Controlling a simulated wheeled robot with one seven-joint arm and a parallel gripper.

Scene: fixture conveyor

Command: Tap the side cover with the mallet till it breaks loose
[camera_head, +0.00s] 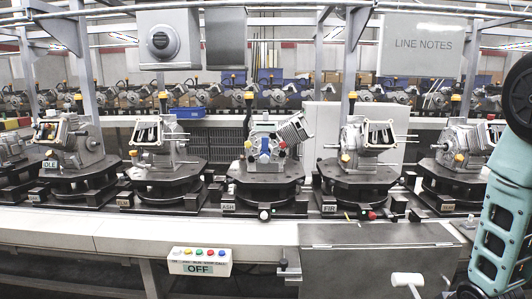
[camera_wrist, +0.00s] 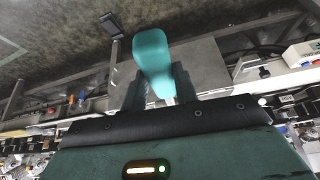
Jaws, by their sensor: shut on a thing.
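My gripper (camera_wrist: 158,90) is shut on the teal handle of the mallet (camera_wrist: 152,52), which stands up between the two dark fingers in the wrist view. In the head view a white mallet head (camera_head: 408,280) shows at the bottom right, in front of the conveyor. Engine units sit on round dark fixtures along the conveyor. The middle unit (camera_head: 265,145), above the label ASH, is turned differently from its neighbours and shows a grey face with a blue part. I cannot tell for certain which part is the side cover. The mallet is well apart from the units.
Neighbouring units stand at the FIR fixture (camera_head: 358,180) and further along both ways. A button box (camera_head: 200,261) reading OFF hangs on the front edge. A grey metal panel (camera_head: 375,236) is at the front right. A LINE NOTES board (camera_head: 422,45) hangs above.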

